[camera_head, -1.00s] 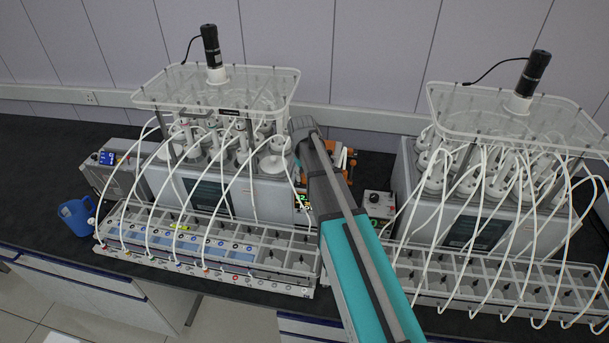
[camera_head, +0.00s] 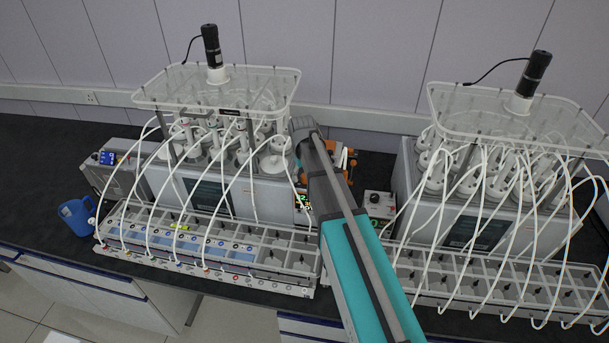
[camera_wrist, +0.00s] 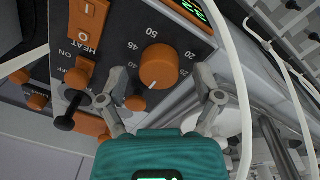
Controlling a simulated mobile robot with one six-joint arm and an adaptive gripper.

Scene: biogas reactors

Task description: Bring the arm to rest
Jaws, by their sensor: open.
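My arm reaches from the bottom of the head view toward the gap between the two reactor units, and its teal and grey links show there. My gripper (camera_wrist: 162,72) is open in the wrist view, with its two grey fingers apart. An orange dial knob (camera_wrist: 159,66) on a dark control panel (camera_wrist: 126,40) appears between the fingers. I cannot tell whether either finger touches it. In the head view, the arm hides the gripper.
The left reactor (camera_head: 215,170) and right reactor (camera_head: 470,190) flank the arm, with white hoses looping forward. A white hose (camera_wrist: 240,90) runs close to the right finger. An orange heat switch (camera_wrist: 88,18) is on the panel. A blue jug (camera_head: 77,216) stands at left.

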